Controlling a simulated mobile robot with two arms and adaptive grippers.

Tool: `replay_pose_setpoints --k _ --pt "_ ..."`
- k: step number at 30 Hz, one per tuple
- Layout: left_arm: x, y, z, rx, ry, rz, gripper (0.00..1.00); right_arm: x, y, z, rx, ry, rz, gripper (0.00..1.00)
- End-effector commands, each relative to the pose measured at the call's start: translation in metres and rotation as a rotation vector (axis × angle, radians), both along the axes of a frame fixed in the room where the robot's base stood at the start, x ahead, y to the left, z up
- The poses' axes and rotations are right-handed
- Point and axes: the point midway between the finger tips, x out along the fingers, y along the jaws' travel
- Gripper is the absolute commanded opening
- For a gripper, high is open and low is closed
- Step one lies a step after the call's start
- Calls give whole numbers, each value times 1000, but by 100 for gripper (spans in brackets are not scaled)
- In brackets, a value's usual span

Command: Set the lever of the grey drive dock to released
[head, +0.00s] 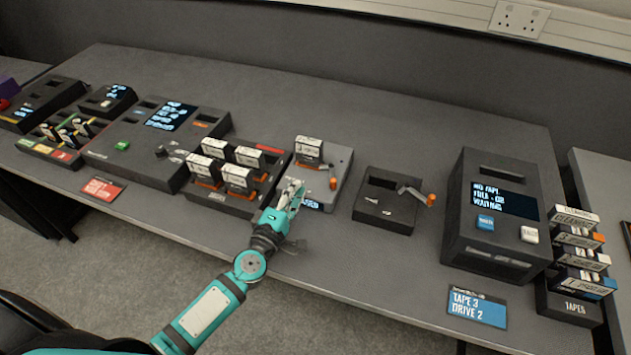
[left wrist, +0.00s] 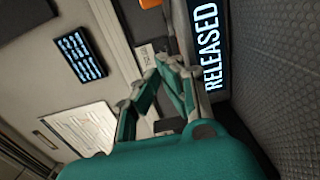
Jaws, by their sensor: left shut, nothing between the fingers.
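The grey drive dock (head: 341,160) stands on the bench right of the tape rack, with a tape (head: 308,150) in it. Its lever has an orange knob (head: 333,183) at the dock's right front. The dock's display (left wrist: 210,48) reads RELEASED in the left wrist view; in the head view my gripper partly covers it. My left gripper (head: 294,188) is shut and empty over the dock's front left part, a little apart from the knob. An orange piece (left wrist: 150,3), likely the knob, shows at the top edge of the left wrist view. My right gripper is not in view.
A black dock (head: 372,207) with its own orange-ended lever (head: 431,199) stands to the right, empty. A rack of several tapes (head: 232,203) stands close on the left. A large black unit (head: 495,240) and a tape stack (head: 568,307) are farther right.

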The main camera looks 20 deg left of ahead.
Motion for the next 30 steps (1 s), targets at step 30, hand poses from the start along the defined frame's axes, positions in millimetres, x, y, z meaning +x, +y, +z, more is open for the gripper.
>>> replay_pose_setpoints --k 30 --pt "38 -44 0 -3 1 15 0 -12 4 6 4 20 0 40"
